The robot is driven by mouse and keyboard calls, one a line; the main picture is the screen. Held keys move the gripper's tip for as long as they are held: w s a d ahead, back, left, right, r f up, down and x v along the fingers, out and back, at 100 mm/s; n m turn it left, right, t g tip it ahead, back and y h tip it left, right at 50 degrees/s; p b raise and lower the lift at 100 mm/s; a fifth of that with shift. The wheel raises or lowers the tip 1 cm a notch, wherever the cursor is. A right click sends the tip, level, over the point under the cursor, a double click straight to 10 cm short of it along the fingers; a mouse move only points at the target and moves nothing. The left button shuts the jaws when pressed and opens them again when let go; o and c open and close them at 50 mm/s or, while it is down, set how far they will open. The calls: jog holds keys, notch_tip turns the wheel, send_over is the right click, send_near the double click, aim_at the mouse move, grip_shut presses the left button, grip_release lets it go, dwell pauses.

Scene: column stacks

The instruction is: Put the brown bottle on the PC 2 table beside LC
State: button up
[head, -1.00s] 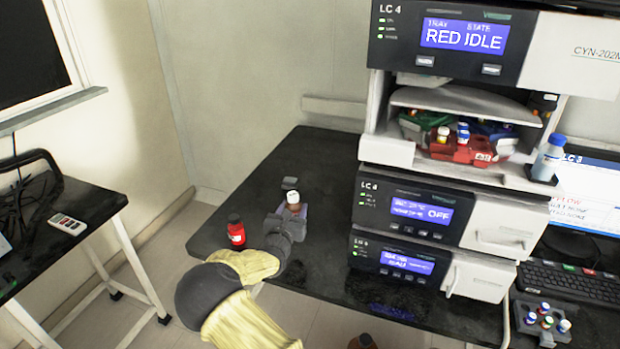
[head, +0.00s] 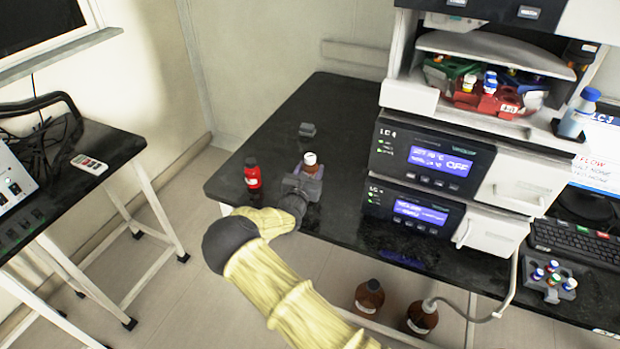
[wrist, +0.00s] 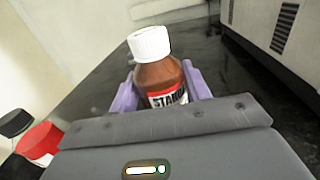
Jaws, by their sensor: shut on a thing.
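The brown bottle (head: 310,166) has a white cap and a label, and is over the left part of the black table (head: 262,137), left of the LC stack (head: 425,165). My gripper (head: 312,178) is shut on it, seen from behind. In the wrist view the brown bottle (wrist: 160,78) stands upright between the two purple fingers (wrist: 124,98). Its base is hidden behind my gripper, so I cannot tell whether it touches the table top.
A red bottle (head: 252,174) with a black cap stands just left of my gripper. A small dark block (head: 307,129) lies behind. A side table (head: 95,170) is at left. Brown bottles (head: 369,297) stand below the table. The table's back left is clear.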

jog(key=shift+w+f, duration=0.1)
jog(key=shift+f, duration=1.8)
jog(key=shift+d, duration=0.15)
jog(key=shift+f, duration=0.15)
jog(key=o, duration=1.1)
jog(key=shift+s+a, duration=0.2)
jog(key=shift+a, duration=0.05)
